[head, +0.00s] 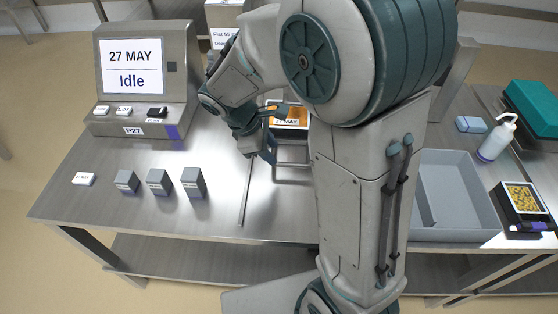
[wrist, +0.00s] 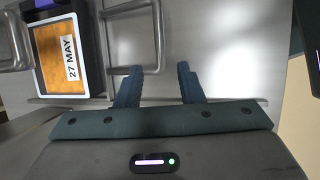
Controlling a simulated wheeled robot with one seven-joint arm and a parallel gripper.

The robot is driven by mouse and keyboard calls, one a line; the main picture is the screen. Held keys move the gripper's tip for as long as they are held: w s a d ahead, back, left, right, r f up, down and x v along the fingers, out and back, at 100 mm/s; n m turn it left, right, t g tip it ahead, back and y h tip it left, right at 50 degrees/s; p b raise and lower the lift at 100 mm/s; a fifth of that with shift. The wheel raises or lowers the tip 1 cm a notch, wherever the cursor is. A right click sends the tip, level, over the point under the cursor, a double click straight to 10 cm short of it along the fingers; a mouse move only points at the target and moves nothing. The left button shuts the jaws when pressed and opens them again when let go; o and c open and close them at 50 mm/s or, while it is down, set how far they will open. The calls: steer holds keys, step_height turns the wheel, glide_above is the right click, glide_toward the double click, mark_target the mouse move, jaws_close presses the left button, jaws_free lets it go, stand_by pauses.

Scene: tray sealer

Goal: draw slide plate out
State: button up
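The slide plate's metal U-shaped handle (wrist: 160,38) shows in the wrist view, sticking out to the right. My gripper (wrist: 159,78) is open, one finger on each side of the handle's grip bar in the picture. Whether the bar is down between the fingers or touches them, I cannot tell. The handle also shows in the head view (head: 292,165), just right of my gripper (head: 266,153). A tray with orange contents and a "27 MAY" label (wrist: 65,60) sits left of the handle. The plate itself is mostly hidden by my arm in the head view.
The console (head: 145,80) reads "27 MAY" and "Idle". Several grey blocks (head: 158,182) and a white block (head: 84,179) stand on the steel table (head: 110,212). A grey bin (head: 455,235), a pump bottle (head: 496,140) and a filled tray (head: 522,198) are at the right.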

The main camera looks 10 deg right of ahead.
mark_target(282, 163)
steer(key=x, duration=0.5)
steer(key=shift+d+f+b, duration=0.15)
steer(key=shift+f+b, duration=0.2)
steer(key=shift+b, duration=0.05)
jaws_close()
